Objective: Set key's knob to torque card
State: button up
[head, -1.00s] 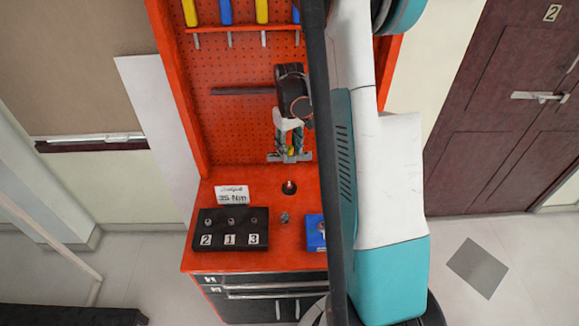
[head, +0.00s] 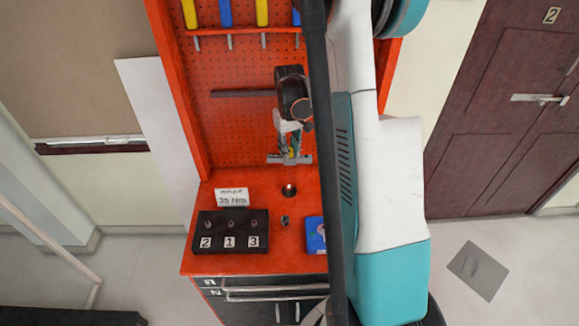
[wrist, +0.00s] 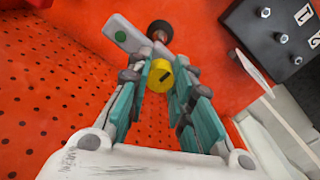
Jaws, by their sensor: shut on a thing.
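The torque card (head: 232,197) stands at the back left of the red bench and reads 35 Nm; its upper line is too small to read. The key shows as a grey bar (head: 300,160) above the bench; in the wrist view its grey end (wrist: 123,34) carries a green dot. Its yellow knob (wrist: 160,76) has a dark mark and lies between my fingers. My gripper (head: 290,152) is shut on the knob, as the wrist view (wrist: 162,88) also shows. The knob's scale cannot be read.
A black block (head: 230,243) with several small pegs, labelled 2, 1, 3, stands at the front left. A dark round fitting (head: 288,189) and a small metal piece (head: 285,221) are on the bench. A blue object (head: 315,236) is partly hidden by my arm. A pegboard (head: 240,120) rises behind.

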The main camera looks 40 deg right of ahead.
jog(key=m+b, duration=0.1)
jog(key=m, duration=0.4)
jog(key=m+b, duration=0.1)
jog(key=m, duration=0.4)
dwell(0.4)
jog(key=o, duration=0.7)
jog(key=n+b, duration=0.1)
jog(key=n, duration=0.5)
jog(key=n+b, duration=0.1)
jog(key=n, duration=0.4)
